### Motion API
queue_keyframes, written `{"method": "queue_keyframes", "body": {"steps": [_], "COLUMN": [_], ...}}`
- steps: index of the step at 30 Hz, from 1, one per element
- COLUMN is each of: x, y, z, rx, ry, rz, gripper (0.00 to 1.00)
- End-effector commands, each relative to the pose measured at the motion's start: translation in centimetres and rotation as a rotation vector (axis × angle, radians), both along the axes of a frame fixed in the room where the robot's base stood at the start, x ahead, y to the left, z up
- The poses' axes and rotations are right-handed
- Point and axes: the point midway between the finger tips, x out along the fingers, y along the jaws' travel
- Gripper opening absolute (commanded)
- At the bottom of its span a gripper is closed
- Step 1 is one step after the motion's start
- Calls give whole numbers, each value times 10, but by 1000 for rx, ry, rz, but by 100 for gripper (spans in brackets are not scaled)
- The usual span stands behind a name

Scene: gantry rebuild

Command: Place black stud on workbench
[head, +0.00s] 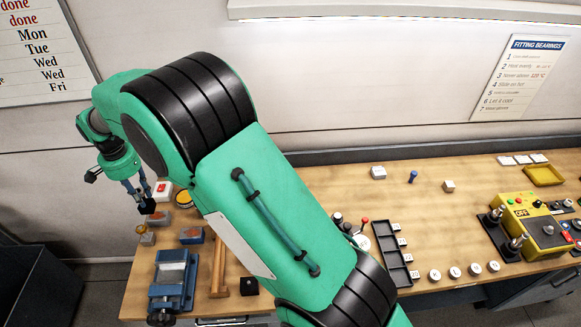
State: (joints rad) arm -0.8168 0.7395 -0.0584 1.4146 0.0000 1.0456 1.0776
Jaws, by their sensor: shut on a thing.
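My gripper (145,194) points down above the left end of the wooden workbench (458,215). It is shut on a small black piece, which I take to be the black stud (148,207). The stud shows just below the fingertips. Its full shape is too small to make out, and I cannot tell whether it touches anything below. My green arm hides a large part of the middle of the bench.
A blue vise (173,283), a hammer (219,270), a small black block (249,286) and small blocks crowd the bench's left end. A black compartment tray (391,254) and yellow control box (536,226) stand right. Bare wood lies between. A dark bin (40,285) stands at left.

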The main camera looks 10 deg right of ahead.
Motion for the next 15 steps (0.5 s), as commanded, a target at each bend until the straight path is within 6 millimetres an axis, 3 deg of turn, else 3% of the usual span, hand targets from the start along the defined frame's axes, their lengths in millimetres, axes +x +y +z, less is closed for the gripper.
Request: {"method": "queue_keyframes", "body": {"steps": [1,8,15], "x": [2,30,68], "y": [-2,-45,-115], "z": [9,8,12], "rx": [2,1,0], "ry": [-1,-1,-3], "rz": [-5,-79,-199], "gripper": [0,0,0]}}
